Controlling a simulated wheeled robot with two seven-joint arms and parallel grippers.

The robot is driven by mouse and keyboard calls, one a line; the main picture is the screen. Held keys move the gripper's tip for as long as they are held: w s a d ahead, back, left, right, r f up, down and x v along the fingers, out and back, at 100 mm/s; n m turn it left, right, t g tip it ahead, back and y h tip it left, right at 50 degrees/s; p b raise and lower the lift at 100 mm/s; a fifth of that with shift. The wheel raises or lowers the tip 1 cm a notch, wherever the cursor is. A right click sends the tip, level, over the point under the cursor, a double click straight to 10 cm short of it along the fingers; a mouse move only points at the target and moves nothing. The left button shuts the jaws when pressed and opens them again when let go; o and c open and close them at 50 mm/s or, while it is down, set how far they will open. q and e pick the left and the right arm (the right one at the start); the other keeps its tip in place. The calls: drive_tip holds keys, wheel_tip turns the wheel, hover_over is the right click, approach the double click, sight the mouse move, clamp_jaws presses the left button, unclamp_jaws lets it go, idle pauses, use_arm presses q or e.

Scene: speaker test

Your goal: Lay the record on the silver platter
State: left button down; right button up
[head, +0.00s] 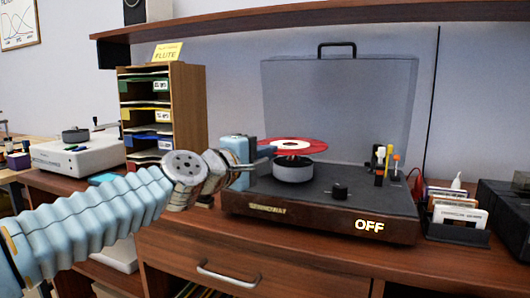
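The red record (313,147) with a pale centre is roughly level just above the silver platter (293,172). The platter is a small round drum on the dark deck of the turntable (330,195). A gap shows between record and platter. My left gripper (267,152) comes in from the left and is shut on the record's left edge. The fingertips are small in the picture and partly overlap the record. My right gripper is not in view.
The turntable's clear lid (345,100) stands up behind. A card rack (457,215) stands right; a wooden shelf unit (188,105) stands back left.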

use_arm(q)
drive_tip(key=shift+w+d+f+p, duration=0.1)
drive_tip(key=shift+w+d+f, duration=0.05)
drive_tip(key=shift+w, duration=0.35)
drive_tip(key=shift+w+d+f+p, duration=0.1)
drive_tip(key=shift+w+d+f, duration=0.1)
drive_tip(key=shift+w, duration=0.35)
drive_tip(key=shift+w+d+f+p, duration=0.1)
drive_tip(key=shift+w+d, duration=0.05)
drive_tip(key=shift+w, duration=0.35)
drive_tip(key=shift+f+b, duration=1.6)
drive_tip(key=c, duration=1.3)
unclamp_jaws()
drive_tip(key=shift+c, duration=0.2)
drive_tip(key=shift+c, duration=0.5)
